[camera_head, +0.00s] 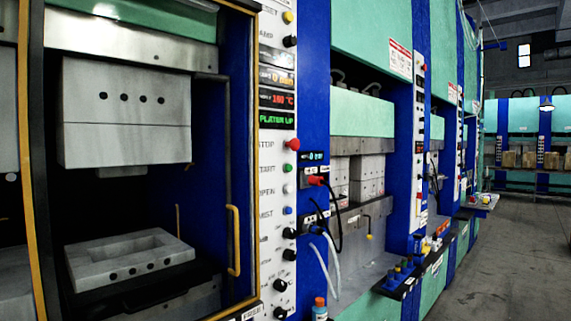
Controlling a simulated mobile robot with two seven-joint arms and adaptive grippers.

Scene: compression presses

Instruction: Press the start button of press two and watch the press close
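The nearest press (125,41) fills the left of the head view. Its upper mould block (125,112) hangs raised, well apart from the lower mould block (130,262). A white control panel (274,215) stands right of its opening, with a display (277,119) reading "PLATEN UP". A small green button (288,168) sits beside the partly cut-off label "TART", below a red stop button (292,144). No press number can be read, so I cannot tell which press is two. Neither of my grippers is in view.
The press opening has a yellow-edged frame and a yellow handle (233,240). More presses (364,190) line up to the right, with cables and hoses. Small bottles stand on a ledge (398,284). The grey floor (510,255) at the right is clear.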

